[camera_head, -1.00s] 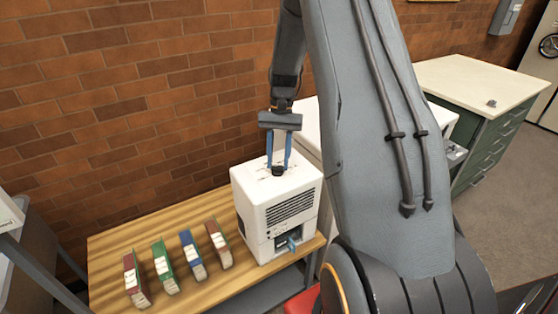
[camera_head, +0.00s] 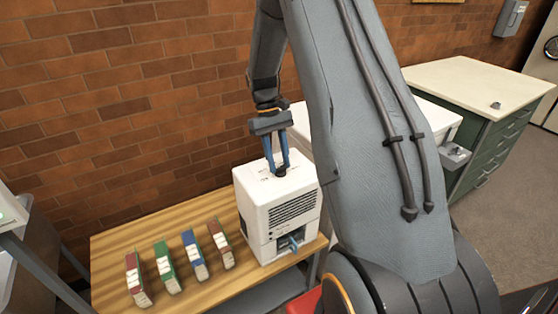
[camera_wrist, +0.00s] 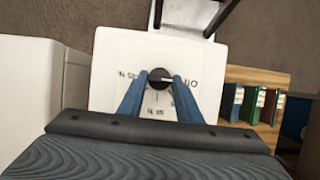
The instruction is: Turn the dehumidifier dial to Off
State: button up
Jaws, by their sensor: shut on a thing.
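The white dehumidifier (camera_head: 262,194) stands on the wooden bench, its top face up. Its black round dial (camera_wrist: 159,76) is on that top, with a white pointer line directed to the right in the wrist view. A printed label at the right, which looks like Off, lies along that line; other small labels to the left and below are hard to read. My gripper (camera_head: 280,170) is above the top, its blue fingers shut on the dial from both sides.
Several upright binders (camera_head: 192,254) stand on the bench (camera_head: 112,248) left of the dehumidifier. A brick wall (camera_head: 120,100) is behind. A green cabinet with a pale top (camera_head: 470,86) stands at the right.

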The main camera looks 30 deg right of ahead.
dwell(0.5)
jog(key=o, duration=1)
jog(key=shift+o, duration=0.2)
jog(key=shift+w+r, duration=0.25)
jog(key=shift+r, duration=0.2)
jog(key=b+v, duration=0.2)
jog(key=v, duration=0.5)
jog(key=shift+b, duration=0.35)
jog(key=shift+s+a, duration=0.15)
jog(key=shift+s, duration=0.05)
jog(key=s+a+f+t, duration=0.1)
jog(key=s+a+t, duration=0.2)
jog(key=s+a, duration=0.4)
jog(key=s+a+f+t, duration=0.1)
jog(key=s+a+t, duration=0.2)
jog(key=s+a, duration=0.4)
jog(key=s, duration=0.5)
jog(key=shift+s+a+f, duration=0.2)
jog(key=shift+f, duration=0.05)
